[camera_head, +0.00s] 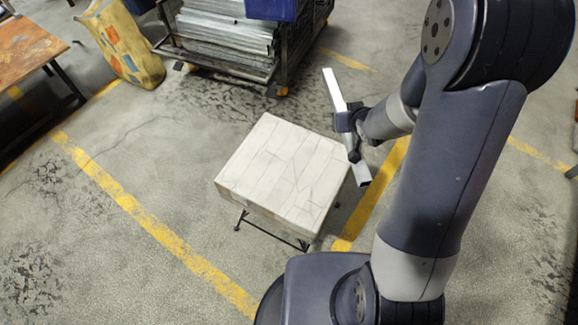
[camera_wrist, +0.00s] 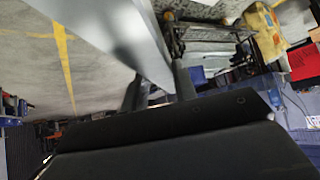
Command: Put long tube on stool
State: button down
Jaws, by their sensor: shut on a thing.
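The long tube (camera_head: 334,88) is a straight, light metal bar with a square section. My gripper (camera_head: 350,121) is shut on it around its middle. In the head view the tube slants from upper left to lower right, just beyond the stool's right edge. The stool (camera_head: 275,165) has a pale, cracked-looking square top on thin dark legs, and its top is bare. I cannot tell the tube's height above it. In the wrist view the tube (camera_wrist: 105,35) runs across the top, close to the camera; my gripper (camera_wrist: 158,85) shows there in part.
A dark cart (camera_head: 283,75) loaded with metal profiles (camera_head: 225,42) stands behind the stool. A yellow sack (camera_head: 122,45) and a wooden table (camera_head: 28,50) are at upper left. Yellow lines (camera_head: 150,222) mark the concrete floor. The floor left of the stool is clear.

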jog(key=a+f+n+g+y+b, duration=0.2)
jog(key=a+f+n+y+b, duration=0.35)
jog(key=a, duration=0.45)
jog(key=n+g+b, duration=0.4)
jog(key=n+b, duration=0.2)
send_over(291, 177)
jog(key=s+a, duration=0.2)
jog(key=a, duration=0.1)
notch_tip(291, 177, down, 10)
jog(key=shift+y, duration=0.35)
jog(key=f+b, duration=0.4)
jog(key=f, duration=0.6)
jog(key=shift+a, duration=0.2)
jog(key=shift+f+b, duration=0.15)
jog(key=shift+b, duration=0.15)
jog(key=c, duration=1.1)
grip_release()
